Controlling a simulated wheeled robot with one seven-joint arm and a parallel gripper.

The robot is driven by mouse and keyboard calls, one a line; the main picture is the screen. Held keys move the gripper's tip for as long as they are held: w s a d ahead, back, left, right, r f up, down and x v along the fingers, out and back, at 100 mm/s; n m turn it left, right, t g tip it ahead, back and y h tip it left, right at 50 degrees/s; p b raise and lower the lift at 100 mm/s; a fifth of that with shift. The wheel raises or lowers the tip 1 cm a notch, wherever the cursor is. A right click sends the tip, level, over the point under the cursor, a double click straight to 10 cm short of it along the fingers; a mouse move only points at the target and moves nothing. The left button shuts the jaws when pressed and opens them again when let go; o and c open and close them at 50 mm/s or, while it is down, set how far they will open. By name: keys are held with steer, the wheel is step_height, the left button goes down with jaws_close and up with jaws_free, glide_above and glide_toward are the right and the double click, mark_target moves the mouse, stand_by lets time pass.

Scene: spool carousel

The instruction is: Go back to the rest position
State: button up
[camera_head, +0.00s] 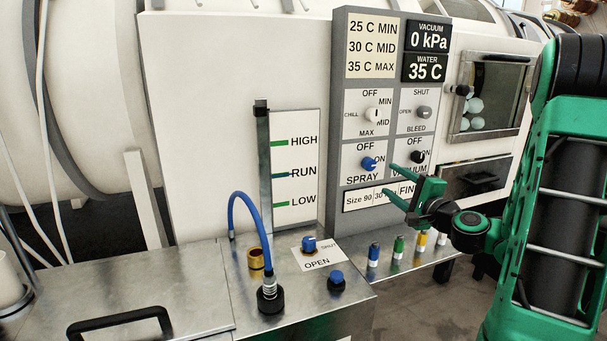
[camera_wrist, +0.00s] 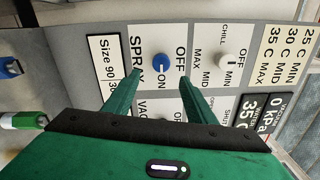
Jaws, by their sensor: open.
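My gripper (camera_head: 388,179) is open and empty in front of the control panel (camera_head: 334,120). In the head view its fingertips are just right of and below the blue SPRAY knob (camera_head: 369,163), with a gap showing. In the wrist view, the open fingers (camera_wrist: 160,75) point at the panel, and the blue SPRAY knob (camera_wrist: 164,66) shows between their tips. Whether the tips stand level with the knob in depth is hard to tell. The black VACUUM knob (camera_head: 417,157) is close to the gripper. My green arm fills the right side of the head view.
Colored bottles (camera_head: 398,247) stand on a low shelf under the gripper. A steel counter at front left carries a blue hose (camera_head: 243,200), a blue valve knob (camera_head: 309,244) and a black handle (camera_head: 120,322). A windowed box (camera_head: 490,95) is right of the panel.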

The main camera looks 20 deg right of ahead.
steer(key=shift+a, duration=0.15)
steer(key=s+a+f+n+g+y, duration=0.2)
steer(key=s+a+f+n+g, duration=0.2)
steer(key=a+f+n, duration=0.15)
steer(key=s+a+f+n+g+y, duration=0.1)
steer(key=s+a+f+n+g, duration=0.35)
steer(key=a+n, duration=0.2)
steer(key=s+d+g+h, duration=0.1)
steer(key=s+g, duration=0.4)
steer(key=s, duration=0.8)
steer(key=s+d+n+g+h, duration=0.1)
steer(key=s+g, duration=0.3)
steer(key=s, duration=1)
steer(key=shift+d+g+h, duration=0.35)
steer(key=shift+d+h, duration=0.35)
steer(key=shift+d, duration=0.2)
